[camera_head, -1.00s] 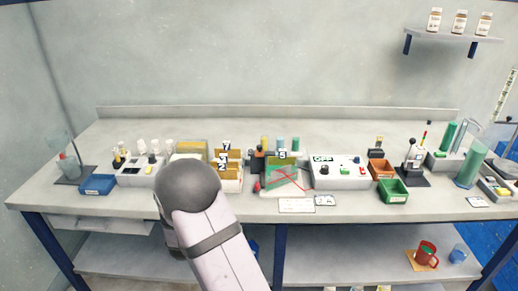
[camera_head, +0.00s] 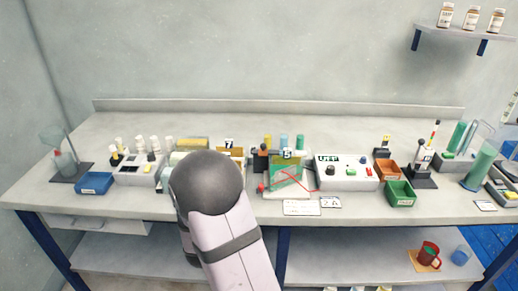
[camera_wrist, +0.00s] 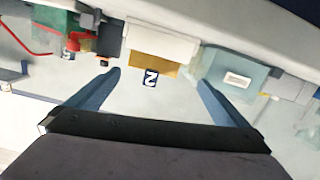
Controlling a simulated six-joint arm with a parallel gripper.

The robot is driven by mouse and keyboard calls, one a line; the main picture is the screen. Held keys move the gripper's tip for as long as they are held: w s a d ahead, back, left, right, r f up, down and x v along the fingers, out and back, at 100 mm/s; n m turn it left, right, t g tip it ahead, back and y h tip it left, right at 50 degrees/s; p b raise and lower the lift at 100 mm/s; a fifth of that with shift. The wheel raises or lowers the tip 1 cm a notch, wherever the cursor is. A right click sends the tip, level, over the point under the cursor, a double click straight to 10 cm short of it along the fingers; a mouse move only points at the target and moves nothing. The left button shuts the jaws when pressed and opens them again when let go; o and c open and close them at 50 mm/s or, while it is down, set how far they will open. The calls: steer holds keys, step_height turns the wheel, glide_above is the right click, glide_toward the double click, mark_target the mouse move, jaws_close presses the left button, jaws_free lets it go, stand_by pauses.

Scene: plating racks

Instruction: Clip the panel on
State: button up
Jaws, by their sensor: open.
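My gripper (camera_wrist: 158,84) is open and empty in the wrist view, its two blue fingers spread apart. An amber panel (camera_wrist: 152,66) tagged 2 lies ahead between the fingertips, by a white block (camera_wrist: 162,40). The green board also shows in the wrist view (camera_wrist: 50,28). I cannot tell which panel the task means.
A white control box (camera_head: 342,172) stands right of the green board. Orange (camera_head: 388,170) and green (camera_head: 400,193) bins lie farther right. A blue bin (camera_head: 94,183) and a white box with yellow parts (camera_head: 135,173) lie left. The bench's rear strip is clear.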

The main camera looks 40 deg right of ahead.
steer(key=shift+s+d+r+m+g+h, duration=0.25)
steer(key=shift+s+d+r+m+h, duration=0.25)
steer(key=shift+s+r+m, duration=0.1)
steer(key=shift+s+d+r+m+g+h, duration=0.25)
steer(key=shift+s+d+r+m+h, duration=0.1)
steer(key=shift+s+r+m+h, duration=0.2)
steer(key=c, duration=1)
steer(key=shift+n+t+y, duration=0.4)
steer(key=shift+n+y, duration=0.15)
steer(key=shift+n, duration=0.1)
steer(key=a+p, duration=0.1)
steer(key=a, duration=0.1)
steer(key=s+a+p, duration=0.1)
steer(key=a, duration=0.1)
steer(key=s+a+p, duration=0.1)
steer(key=a, duration=0.1)
steer(key=shift+a+f, duration=0.2)
steer(key=shift+a, duration=0.05)
steer(key=shift+c, duration=1)
steer(key=s+a+f+n+y+p, duration=0.1)
steer(key=a+p, duration=0.2)
steer(key=a, duration=0.3)
steer(key=shift+s+a+f+t+p, duration=0.2)
steer(key=shift+t+p, duration=0.1)
steer(key=shift+p, duration=0.1)
